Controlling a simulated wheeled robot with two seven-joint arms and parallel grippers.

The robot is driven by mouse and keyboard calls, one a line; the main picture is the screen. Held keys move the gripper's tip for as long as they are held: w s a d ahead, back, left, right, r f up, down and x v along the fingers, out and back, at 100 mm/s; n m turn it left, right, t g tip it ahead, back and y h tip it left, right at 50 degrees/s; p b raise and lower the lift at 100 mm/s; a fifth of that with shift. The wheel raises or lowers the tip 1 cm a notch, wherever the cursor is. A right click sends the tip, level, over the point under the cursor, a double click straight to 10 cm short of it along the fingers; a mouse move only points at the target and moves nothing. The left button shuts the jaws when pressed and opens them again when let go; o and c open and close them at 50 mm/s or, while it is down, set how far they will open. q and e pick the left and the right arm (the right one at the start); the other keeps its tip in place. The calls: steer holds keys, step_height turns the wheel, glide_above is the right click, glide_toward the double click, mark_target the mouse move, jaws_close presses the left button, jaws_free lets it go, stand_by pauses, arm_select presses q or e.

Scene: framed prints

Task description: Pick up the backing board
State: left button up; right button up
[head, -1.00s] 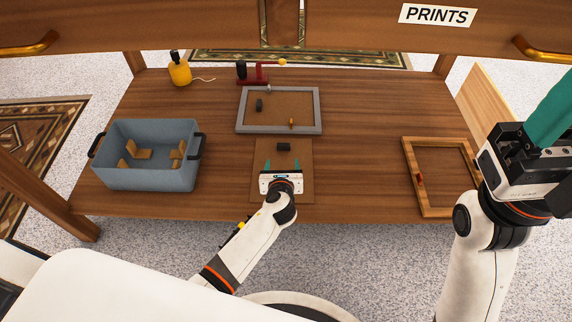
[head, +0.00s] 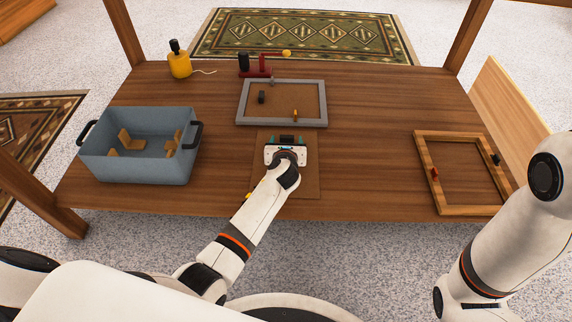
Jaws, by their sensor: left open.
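The backing board (head: 309,182) is a flat brown panel lying on the table near its front edge. A small dark block (head: 286,139) stands at the board's far end. My left gripper (head: 286,142) is over the board, its teal fingers open, one on each side of the dark block. I cannot tell whether the fingers touch it. The gripper and my left arm hide the middle and left part of the board. My right arm is at the right edge; its gripper is out of view.
A grey frame (head: 240,104) with a brown panel lies just behind the board. A wooden frame (head: 459,134) lies at the right. A blue-grey bin (head: 140,170) with wooden pieces stands at the left. A yellow bottle (head: 180,66) and red tool (head: 265,65) stand behind.

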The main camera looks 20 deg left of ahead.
arm_select(q)
steer(key=shift+x, duration=0.85)
steer(key=shift+r, duration=0.1)
steer(key=c, duration=1.2)
steer(key=shift+r, duration=0.1)
